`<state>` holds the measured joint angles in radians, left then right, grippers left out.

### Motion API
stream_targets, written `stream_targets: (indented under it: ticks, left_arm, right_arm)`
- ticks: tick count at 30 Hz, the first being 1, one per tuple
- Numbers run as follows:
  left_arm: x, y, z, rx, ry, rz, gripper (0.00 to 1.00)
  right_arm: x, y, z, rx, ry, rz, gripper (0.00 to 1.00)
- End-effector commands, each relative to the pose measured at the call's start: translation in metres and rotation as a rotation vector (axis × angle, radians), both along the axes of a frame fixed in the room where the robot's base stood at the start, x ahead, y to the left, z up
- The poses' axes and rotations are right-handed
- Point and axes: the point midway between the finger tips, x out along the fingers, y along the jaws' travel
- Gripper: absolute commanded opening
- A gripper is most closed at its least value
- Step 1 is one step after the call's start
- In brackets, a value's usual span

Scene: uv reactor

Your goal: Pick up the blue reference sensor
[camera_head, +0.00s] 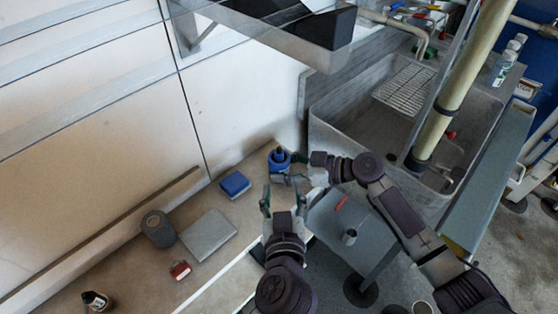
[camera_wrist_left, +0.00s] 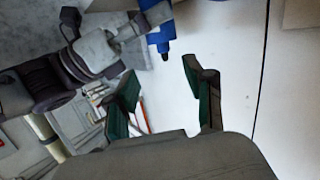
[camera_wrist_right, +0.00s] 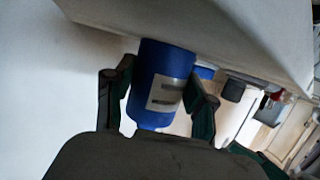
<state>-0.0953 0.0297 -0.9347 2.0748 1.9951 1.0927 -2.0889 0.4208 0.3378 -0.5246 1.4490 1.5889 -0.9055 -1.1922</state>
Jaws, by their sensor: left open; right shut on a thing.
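The blue reference sensor (camera_head: 279,157) is a blue cylinder with a dark top in the head view, near the back of the wooden bench. My right gripper (camera_wrist_right: 160,80) is shut on it, one finger on each side. The right wrist view shows the sensor (camera_wrist_right: 158,80) between those fingers, with a pale label on its side. The left wrist view shows part of the sensor (camera_wrist_left: 160,28) beside the right gripper. My left gripper (camera_head: 282,194) is open and empty, just below the sensor in the head view. Its spread fingers (camera_wrist_left: 160,75) have nothing between them.
A blue box (camera_head: 235,184) lies left of the sensor. A dark cylinder (camera_head: 158,230), a grey flat box (camera_head: 208,235) and a small red object (camera_head: 180,270) are further left. A sink (camera_head: 345,110) is at the right.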

Motion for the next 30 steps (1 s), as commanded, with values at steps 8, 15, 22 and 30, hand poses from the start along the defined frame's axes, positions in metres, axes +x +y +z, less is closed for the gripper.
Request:
stream_targets:
  ticks: [8,15,22,30]
  left_arm:
    - [0.011,0.013,0.017,0.089,0.007,-0.034,0.53]
    - [0.052,0.013,0.009,0.091,0.007,-0.035,0.53]
    - [0.070,0.012,0.004,0.089,0.008,-0.035,0.53]
    - [0.105,0.008,-0.009,0.091,0.007,-0.035,0.53]
  right_arm:
    - [0.000,0.000,-0.001,-0.001,0.001,0.001,0.35]
    - [0.000,0.000,-0.001,-0.001,0.001,0.001,0.35]
    - [0.000,0.000,-0.001,-0.001,0.001,0.001,0.35]
    - [0.000,0.000,-0.001,-0.001,0.001,0.001,0.35]
